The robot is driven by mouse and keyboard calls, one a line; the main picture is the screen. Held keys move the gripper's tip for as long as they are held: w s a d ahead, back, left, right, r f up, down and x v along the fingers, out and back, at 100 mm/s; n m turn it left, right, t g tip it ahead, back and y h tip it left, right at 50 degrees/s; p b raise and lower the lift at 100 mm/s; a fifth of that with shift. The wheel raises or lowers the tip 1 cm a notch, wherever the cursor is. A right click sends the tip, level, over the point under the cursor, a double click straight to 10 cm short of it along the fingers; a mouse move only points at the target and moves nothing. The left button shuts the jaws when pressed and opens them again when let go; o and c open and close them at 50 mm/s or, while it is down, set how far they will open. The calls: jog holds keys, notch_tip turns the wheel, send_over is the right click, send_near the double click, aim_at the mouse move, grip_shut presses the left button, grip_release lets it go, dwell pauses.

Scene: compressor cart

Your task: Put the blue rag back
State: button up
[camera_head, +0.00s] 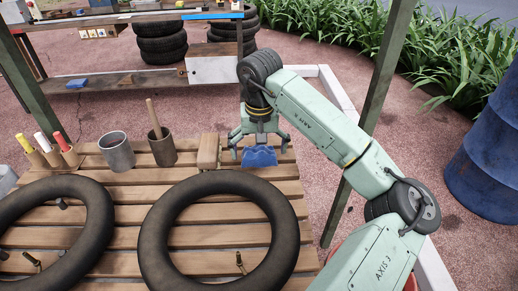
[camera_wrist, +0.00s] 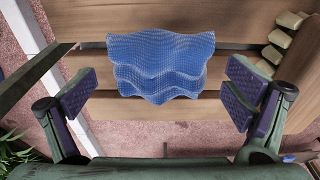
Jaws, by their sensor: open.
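A crumpled blue rag (camera_head: 259,157) lies on the wooden slatted table (camera_head: 200,213) near its far right edge. My gripper (camera_head: 258,147) is right over the rag with its fingers spread to either side. In the wrist view the blue rag (camera_wrist: 161,64) lies on the slats, between and beyond the two finger pads. My gripper (camera_wrist: 160,92) is open and empty there. I cannot tell how far above the rag the fingertips are. Another blue cloth-like piece (camera_head: 77,84) lies on a low shelf of the bench at the back left.
A wooden block-like brush (camera_head: 208,151) stands just left of my gripper. A cup with a wooden handle (camera_head: 161,147), a grey metal cup (camera_head: 117,152), colored markers (camera_head: 43,145) and two black rings (camera_head: 218,232) are on the table. A blue barrel (camera_head: 485,160) stands right.

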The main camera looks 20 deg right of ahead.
aim_at(259, 153)
jog(key=shift+r, duration=0.1)
jog(key=shift+r+p, duration=0.2)
jog(key=shift+p, duration=0.15)
notch_tip(259, 153, up, 12)
jog(key=s+b, duration=0.1)
jog(key=b, duration=0.1)
jog(key=shift+s+a+f, duration=0.15)
jog(key=shift+s+f, duration=0.05)
